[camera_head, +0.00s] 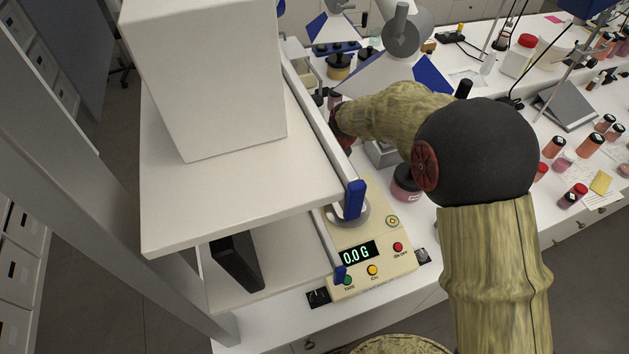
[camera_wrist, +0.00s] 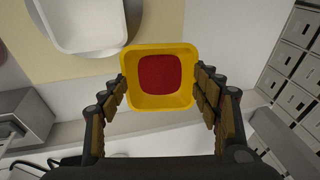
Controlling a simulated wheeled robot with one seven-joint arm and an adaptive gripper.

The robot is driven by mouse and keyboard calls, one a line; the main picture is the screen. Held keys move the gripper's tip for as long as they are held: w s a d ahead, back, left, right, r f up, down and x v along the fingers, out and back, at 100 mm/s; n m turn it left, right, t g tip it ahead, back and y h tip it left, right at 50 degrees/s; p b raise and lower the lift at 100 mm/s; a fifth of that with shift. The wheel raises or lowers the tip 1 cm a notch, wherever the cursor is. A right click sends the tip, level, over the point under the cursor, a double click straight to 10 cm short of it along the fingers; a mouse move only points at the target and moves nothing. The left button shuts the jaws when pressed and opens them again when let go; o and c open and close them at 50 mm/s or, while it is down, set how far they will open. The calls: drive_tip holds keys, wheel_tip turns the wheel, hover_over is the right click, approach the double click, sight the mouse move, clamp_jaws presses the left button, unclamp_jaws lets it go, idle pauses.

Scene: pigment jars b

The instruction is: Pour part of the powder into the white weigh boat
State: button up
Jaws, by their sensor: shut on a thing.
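In the wrist view my gripper (camera_wrist: 160,90) is shut on a yellow square boat (camera_wrist: 160,101), with a finger on each side wall. Dark red powder (camera_wrist: 159,74) lies inside it. The white weigh boat (camera_wrist: 84,24) is at the upper left of the wrist view, apart from the yellow boat, and looks empty. It sits on the round pan of a cream balance (camera_wrist: 163,22). In the head view the balance (camera_head: 376,235) reads 0.0 G. There, my gripper and both boats are hidden behind the white shelf and my arm.
A white shelf (camera_head: 205,205) bearing a tall white block (camera_head: 205,80) overhangs the balance's left side. A jar (camera_head: 405,185) stands just right of the balance. Several pigment jars (camera_head: 553,147) stand further right. A grey box (camera_wrist: 20,120) is at the wrist view's left.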

drive_tip(key=shift+s+d+r+t+y+b, duration=0.25)
drive_tip(key=shift+d+y+b, duration=0.35)
drive_tip(key=shift+b, duration=1.65)
drive_tip(key=shift+s+d+r+t+y+b, duration=0.25)
drive_tip(key=shift+d+y+b, duration=0.3)
drive_tip(key=shift+b, duration=1.7)
drive_tip(key=shift+s+d+r+t+y+b, duration=0.15)
drive_tip(key=shift+d+y+b, duration=0.2)
drive_tip(key=shift+b, duration=1.05)
drive_tip(key=shift+s+d+r+t+y+b, duration=0.15)
drive_tip(key=shift+d+y+b, duration=0.15)
drive_tip(key=shift+b, duration=1.1)
drive_tip(key=shift+s+d+r+t+y+b, duration=0.2)
drive_tip(key=shift+y+b, duration=0.55)
drive_tip(key=shift+b, duration=2.05)
drive_tip(key=shift+d+r+t+y+b, duration=0.2)
drive_tip(key=shift+d+t+y+b, duration=0.4)
drive_tip(key=shift+b, duration=2.15)
